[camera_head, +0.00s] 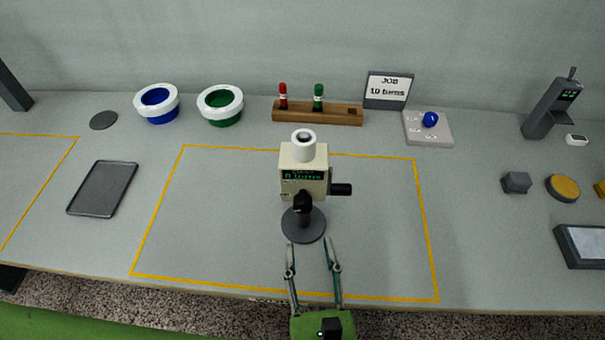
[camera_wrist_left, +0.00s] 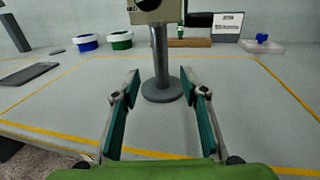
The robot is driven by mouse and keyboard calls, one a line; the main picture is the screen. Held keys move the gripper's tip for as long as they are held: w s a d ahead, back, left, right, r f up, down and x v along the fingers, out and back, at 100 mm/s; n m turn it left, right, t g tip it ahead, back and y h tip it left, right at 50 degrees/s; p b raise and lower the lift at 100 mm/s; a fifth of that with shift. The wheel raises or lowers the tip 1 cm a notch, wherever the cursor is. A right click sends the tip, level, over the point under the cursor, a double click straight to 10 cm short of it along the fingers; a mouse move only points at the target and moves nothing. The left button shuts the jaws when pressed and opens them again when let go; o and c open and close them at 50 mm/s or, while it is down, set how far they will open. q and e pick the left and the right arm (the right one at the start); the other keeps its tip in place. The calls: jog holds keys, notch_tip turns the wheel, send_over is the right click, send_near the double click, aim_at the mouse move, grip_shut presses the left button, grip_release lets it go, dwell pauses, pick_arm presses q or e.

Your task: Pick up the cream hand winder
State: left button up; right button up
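The cream hand winder (camera_head: 290,158) stands upright inside the yellow-outlined area, with a small green display, a white ring on top and a dark crank handle (camera_head: 341,189) on its right. Its grey post and round base (camera_head: 304,234) face me. In the left wrist view the lower edge of its cream body (camera_wrist_left: 150,14) shows above the post (camera_wrist_left: 160,55); its top is cut off. My left gripper (camera_head: 311,242) is open and empty, its fingers pointing at the base from the front. In the left wrist view the fingers (camera_wrist_left: 161,77) appear either side of the post, not touching it. My right gripper is not in view.
Behind stand a blue spool (camera_head: 157,104), a green spool (camera_head: 221,105), a wooden rack (camera_head: 335,114) with red and green spindles, and a job sign (camera_head: 388,89). A dark tray (camera_head: 103,189) lies left. The outlined area around the winder is clear.

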pick_arm(q)
jog(key=p, duration=0.1)
send_over(306, 243)
jog(key=shift+s+r, duration=0.1)
jog(key=shift+s, duration=0.15)
jog(key=shift+w, duration=0.25)
jog(key=p+x, duration=0.2)
jog(key=x, duration=0.2)
jog(key=shift+w+r+p, duration=0.1)
jog(key=shift+w+p, duration=0.05)
jog(key=shift+p, duration=0.25)
jog(key=shift+w+a+f, duration=0.15)
jog(key=shift+w+f, duration=0.05)
jog(key=shift+w, duration=0.2)
jog(key=shift+s, duration=0.1)
grip_shut()
jog(key=shift+r, duration=0.15)
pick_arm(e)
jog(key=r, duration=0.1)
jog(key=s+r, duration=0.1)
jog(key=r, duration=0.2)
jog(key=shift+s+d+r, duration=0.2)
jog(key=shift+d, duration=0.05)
